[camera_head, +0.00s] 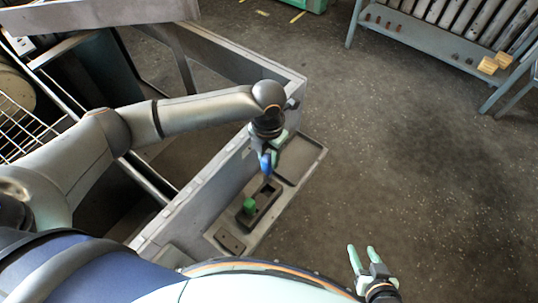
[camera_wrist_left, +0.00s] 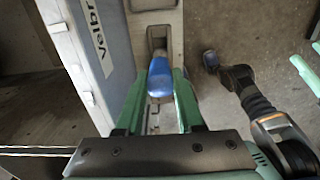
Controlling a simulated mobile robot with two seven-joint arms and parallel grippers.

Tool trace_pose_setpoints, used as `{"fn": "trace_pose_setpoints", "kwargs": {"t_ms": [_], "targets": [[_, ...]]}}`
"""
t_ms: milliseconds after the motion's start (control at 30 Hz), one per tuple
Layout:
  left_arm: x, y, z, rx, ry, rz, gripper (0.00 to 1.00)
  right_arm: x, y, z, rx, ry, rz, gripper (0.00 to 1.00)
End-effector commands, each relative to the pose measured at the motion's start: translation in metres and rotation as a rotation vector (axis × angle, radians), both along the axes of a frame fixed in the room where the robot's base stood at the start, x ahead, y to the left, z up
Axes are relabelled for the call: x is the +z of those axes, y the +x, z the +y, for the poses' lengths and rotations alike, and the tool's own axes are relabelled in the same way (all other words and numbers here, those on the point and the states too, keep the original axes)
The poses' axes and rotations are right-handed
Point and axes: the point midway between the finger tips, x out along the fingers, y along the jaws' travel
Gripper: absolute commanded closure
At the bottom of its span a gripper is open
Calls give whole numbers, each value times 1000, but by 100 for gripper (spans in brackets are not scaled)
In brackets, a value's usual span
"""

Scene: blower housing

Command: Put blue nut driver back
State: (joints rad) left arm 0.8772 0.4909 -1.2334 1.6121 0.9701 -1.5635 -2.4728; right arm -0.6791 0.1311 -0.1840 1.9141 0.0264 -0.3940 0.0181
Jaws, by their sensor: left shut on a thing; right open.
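The blue nut driver (camera_head: 266,163) is held by its blue handle in my left gripper (camera_head: 272,150), above the grey side shelf. In the left wrist view the blue handle (camera_wrist_left: 160,78) lies between the two green fingers of my left gripper (camera_wrist_left: 160,95). The dark tool holder (camera_head: 261,207) on the shelf has an empty recess at its far end, just below the driver. A green-handled tool (camera_head: 249,206) stands in the holder's near end. I cannot tell whether the driver's tip touches the holder. My right gripper (camera_head: 361,256) is open and empty, at lower right, over the floor.
The holder sits on a shelf (camera_head: 297,160) fixed to the side of a grey housing (camera_head: 190,188). A small dark plate (camera_head: 229,240) lies at the shelf's near end. The floor between is clear.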

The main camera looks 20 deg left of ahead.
Motion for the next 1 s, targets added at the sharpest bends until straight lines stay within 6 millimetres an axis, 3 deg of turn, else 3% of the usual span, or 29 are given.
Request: {"fn": "trace_pose_setpoints", "kwargs": {"t_ms": [500,733,1000], "targets": [[-57,0,0,0,-1,-3,100,-65,0,0,0,0,0,50],[-71,0,0,1,-1,-1,100,-69,0,0,0,0,2,50],[-72,0,0,0,-2,-2,100,-68,0,0,1,0,1,50]]}}
